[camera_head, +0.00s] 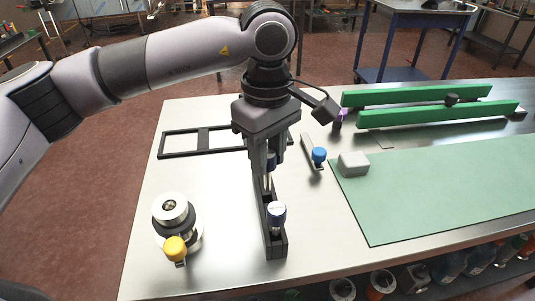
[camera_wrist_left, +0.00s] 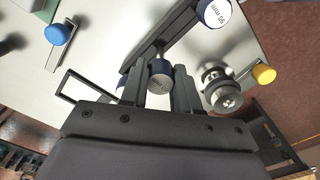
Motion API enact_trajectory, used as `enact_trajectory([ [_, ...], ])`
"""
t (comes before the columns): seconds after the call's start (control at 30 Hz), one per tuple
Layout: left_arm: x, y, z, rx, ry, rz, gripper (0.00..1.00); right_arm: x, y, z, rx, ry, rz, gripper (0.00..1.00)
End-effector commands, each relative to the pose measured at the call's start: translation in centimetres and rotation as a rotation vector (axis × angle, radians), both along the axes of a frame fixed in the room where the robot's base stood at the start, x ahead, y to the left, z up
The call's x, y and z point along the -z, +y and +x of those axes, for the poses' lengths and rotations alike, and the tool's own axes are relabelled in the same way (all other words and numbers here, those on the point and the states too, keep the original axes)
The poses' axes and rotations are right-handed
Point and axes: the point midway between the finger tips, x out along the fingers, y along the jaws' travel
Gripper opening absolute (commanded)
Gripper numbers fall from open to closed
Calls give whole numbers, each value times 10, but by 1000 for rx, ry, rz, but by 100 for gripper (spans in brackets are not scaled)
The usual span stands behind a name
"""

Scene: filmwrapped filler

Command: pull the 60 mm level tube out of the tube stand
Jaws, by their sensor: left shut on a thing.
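Another blue-capped tube (camera_head: 277,214), marked 90 mm in the wrist view (camera_wrist_left: 215,12), stands in the near end.
A round metal device with a yellow knob (camera_head: 175,248) stands left of the stand. A black frame (camera_head: 180,144) lies behind, a blue-knobbed part (camera_head: 319,155) to the right. A grey block (camera_head: 353,164) is on the green mat (camera_head: 430,190), with green rails (camera_head: 430,114) behind.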

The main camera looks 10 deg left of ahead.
Motion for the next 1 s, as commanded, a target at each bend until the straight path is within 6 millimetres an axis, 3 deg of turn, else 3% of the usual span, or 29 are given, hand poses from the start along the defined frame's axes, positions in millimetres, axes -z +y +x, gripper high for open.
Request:
enact_trajectory([
  [0.73,-32,0,0,0,-2,-1,0,-20,0,0,0,-1,0,43],
  [1.0,-35,0,0,0,-1,-1,0,-21,0,0,0,-2,0,43],
])
